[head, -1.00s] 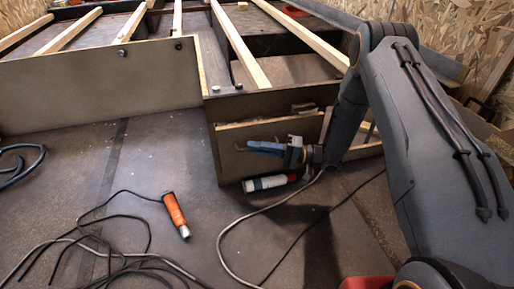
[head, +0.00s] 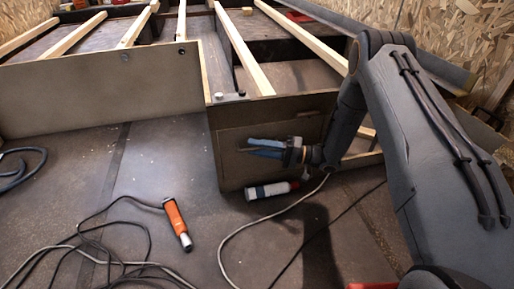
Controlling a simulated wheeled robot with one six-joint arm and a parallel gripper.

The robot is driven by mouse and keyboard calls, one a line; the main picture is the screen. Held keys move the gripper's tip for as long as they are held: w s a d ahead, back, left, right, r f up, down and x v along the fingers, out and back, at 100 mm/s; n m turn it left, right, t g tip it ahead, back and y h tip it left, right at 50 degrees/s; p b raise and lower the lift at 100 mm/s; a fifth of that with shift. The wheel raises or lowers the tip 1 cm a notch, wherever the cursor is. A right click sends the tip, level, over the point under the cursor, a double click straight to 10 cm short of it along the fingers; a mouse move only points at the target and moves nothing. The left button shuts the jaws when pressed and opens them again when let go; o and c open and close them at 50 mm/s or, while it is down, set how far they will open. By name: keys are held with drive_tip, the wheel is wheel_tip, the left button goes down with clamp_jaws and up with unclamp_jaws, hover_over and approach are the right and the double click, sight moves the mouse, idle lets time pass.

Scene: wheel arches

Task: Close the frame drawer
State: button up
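The frame drawer's brown front panel (head: 238,172) is at the near end of the wooden frame in the head view. Its face now looks flush with the panel around it, with a thin seam above and no open gap showing. My gripper (head: 252,148) is right in front of this panel, pointing left. Its two blue fingers show one above the other with a narrow gap between them, and I see nothing held. Whether it touches the panel I cannot tell. My arm hides the right part of the drawer.
An orange-handled tool (head: 177,222) and loose black cables (head: 95,250) lie at the lower left. Pale slats (head: 240,45) cross the frame. The floor at left centre is clear.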

drive_tip(key=d+p, duration=0.2)
drive_tip(key=d, duration=0.5)
drive_tip(key=shift+s+d+f+p, duration=0.3)
drive_tip(key=shift+s+p, duration=0.05)
drive_tip(key=shift+s, duration=0.05)
